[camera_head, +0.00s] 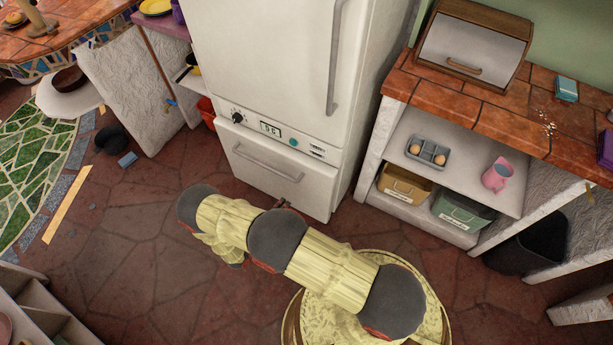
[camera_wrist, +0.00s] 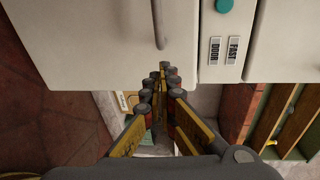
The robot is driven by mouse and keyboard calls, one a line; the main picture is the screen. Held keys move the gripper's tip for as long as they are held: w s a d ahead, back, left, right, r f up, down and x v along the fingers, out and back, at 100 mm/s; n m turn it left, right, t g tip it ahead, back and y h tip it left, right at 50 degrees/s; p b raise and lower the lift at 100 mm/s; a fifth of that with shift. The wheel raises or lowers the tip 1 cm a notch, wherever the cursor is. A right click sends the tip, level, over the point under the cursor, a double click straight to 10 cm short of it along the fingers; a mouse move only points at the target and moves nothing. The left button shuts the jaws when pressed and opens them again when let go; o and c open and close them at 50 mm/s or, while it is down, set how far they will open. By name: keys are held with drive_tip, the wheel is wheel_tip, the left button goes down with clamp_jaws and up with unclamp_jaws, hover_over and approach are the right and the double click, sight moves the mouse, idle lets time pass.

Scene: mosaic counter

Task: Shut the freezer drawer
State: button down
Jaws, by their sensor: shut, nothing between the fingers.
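The freezer drawer (camera_head: 270,172) is the white lower front of the fridge, with a grey bar handle (camera_head: 267,163). It looks nearly level with the control strip above it; I cannot make out a clear gap. In the wrist view the drawer front (camera_wrist: 100,45) fills the upper left, with its handle (camera_wrist: 159,22) at the top. My gripper (camera_wrist: 162,78) is shut and empty, its fingertips close to the drawer's side edge. I cannot tell if they touch it. In the head view my arm largely hides the gripper, low in front of the drawer.
The control strip (camera_head: 278,136) has a dial and display. The upper fridge door (camera_head: 265,60) looks shut. The stone floor (camera_head: 130,235) at left is mostly clear.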

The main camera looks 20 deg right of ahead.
wheel_tip(320, 180, up, 4)
drive_tip(key=w+n+t, duration=0.1)
drive_tip(key=w+t, duration=0.1)
drive_tip(key=h+b, duration=0.1)
drive_tip(key=b, duration=0.3)
approach(300, 164)
drive_tip(key=shift+n, duration=0.3)
drive_tip(key=x, duration=0.6)
drive_tip(key=shift+w+d+f, duration=0.1)
drive_tip(key=shift+w+d, duration=0.15)
drive_tip(key=shift+d, duration=0.1)
drive_tip(key=shift+d, duration=0.1)
drive_tip(key=x, duration=0.4)
drive_tip(key=shift+w+d, duration=0.3)
drive_tip(key=shift+a, duration=0.1)
